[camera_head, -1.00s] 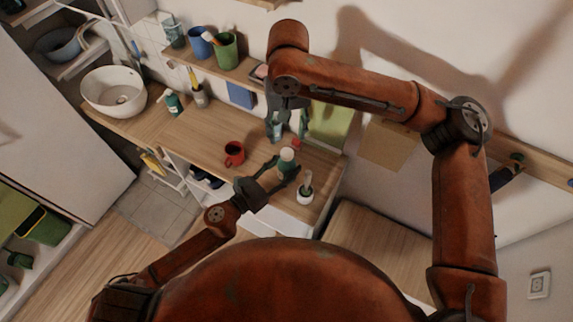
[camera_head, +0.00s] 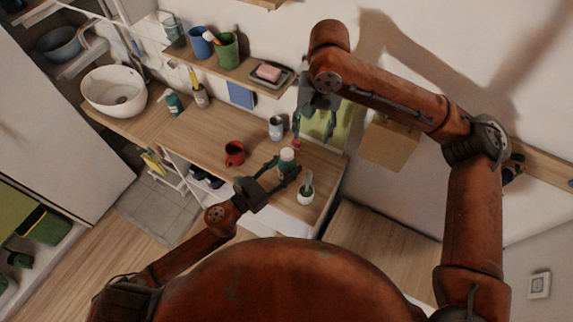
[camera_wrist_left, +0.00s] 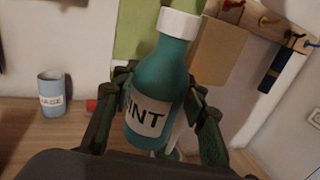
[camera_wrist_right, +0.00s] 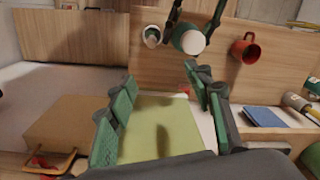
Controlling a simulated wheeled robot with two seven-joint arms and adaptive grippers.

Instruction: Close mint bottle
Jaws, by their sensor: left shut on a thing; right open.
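The mint bottle (camera_head: 287,160) is teal with a white top and stands upright above the wooden counter in the head view. It fills the left wrist view (camera_wrist_left: 160,95), its label partly readable as "INT". My left gripper (camera_head: 284,170) is shut on its body. The white top shows from above in the right wrist view (camera_wrist_right: 193,42). A small red object (camera_head: 296,142) lies on the counter behind the bottle; I cannot tell if it is a cap. My right gripper (camera_head: 314,135) is open and empty, above the counter's back edge beyond the bottle.
A red mug (camera_head: 235,153) and a grey labelled cup (camera_head: 276,128) stand on the counter to the left. A white pot (camera_head: 305,193) stands close to the right of the bottle. A wall shelf (camera_head: 228,73) with cups and a soap dish runs behind.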

